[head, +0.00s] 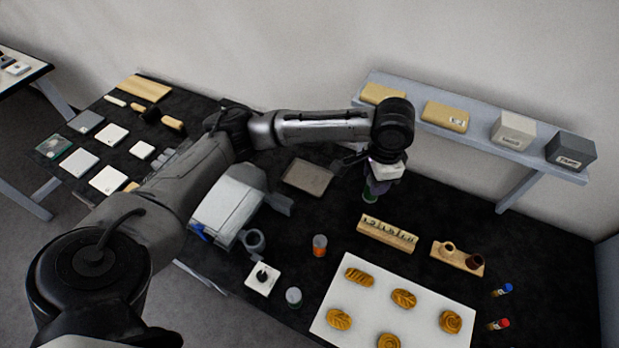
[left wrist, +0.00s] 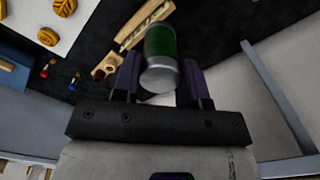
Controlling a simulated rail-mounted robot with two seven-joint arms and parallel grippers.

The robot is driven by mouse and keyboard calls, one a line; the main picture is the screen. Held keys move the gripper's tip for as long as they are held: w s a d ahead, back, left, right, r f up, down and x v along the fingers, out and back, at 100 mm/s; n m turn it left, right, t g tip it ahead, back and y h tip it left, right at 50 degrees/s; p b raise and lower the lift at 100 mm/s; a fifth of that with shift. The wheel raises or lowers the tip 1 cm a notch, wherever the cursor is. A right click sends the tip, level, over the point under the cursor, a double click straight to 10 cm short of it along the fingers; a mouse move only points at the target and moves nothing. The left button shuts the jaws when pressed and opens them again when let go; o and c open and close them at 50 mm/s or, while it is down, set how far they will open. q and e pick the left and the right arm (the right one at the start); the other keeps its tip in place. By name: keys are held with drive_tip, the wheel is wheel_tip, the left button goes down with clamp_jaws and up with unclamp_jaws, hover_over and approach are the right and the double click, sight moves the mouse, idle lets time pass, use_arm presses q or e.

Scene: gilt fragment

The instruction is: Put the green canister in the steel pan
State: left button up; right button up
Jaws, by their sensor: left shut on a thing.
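The green canister (left wrist: 160,42) has a pale metal end facing the camera in the left wrist view. My left gripper (left wrist: 160,78) is shut on it, one finger on each side. In the head view, the canister's green end (head: 369,197) shows below my left gripper (head: 379,184), over the dark table behind the wooden block with dark marks. I cannot tell whether it touches the table. A shallow grey-brown rectangular tray (head: 308,177), which seems to be the steel pan, lies to its left and looks empty. My right gripper is not in view.
The slotted wooden block (head: 387,234) and a wooden cup holder (head: 457,258) stand in front of the canister. A white board (head: 378,315) bears several pastries. A wall shelf (head: 470,128) with boxes runs behind my wrist. A white machine (head: 228,205) stands left of the tray.

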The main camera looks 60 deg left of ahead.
use_arm(q)
drive_tip(key=s+a+f+m, duration=0.2)
drive_tip(key=a+f+m, duration=0.25)
drive_tip(key=a, duration=0.75)
drive_tip(key=s+a+f+m, duration=0.1)
drive_tip(key=a+f+m, duration=0.4)
drive_tip(key=a, duration=0.7)
drive_tip(key=shift+m, duration=0.35)
drive_tip(key=shift+s+f+b, duration=0.15)
drive_tip(key=shift+f+b, duration=0.5)
drive_tip(key=shift+f, duration=3.7)
drive_tip(key=shift+f, duration=0.15)
drive_tip(key=o, duration=0.9)
drive_tip(key=shift+o, duration=0.2)
wheel_tip(320, 180, up, 12)
drive_tip(key=p, duration=0.1)
drive_tip(key=shift+r, duration=0.2)
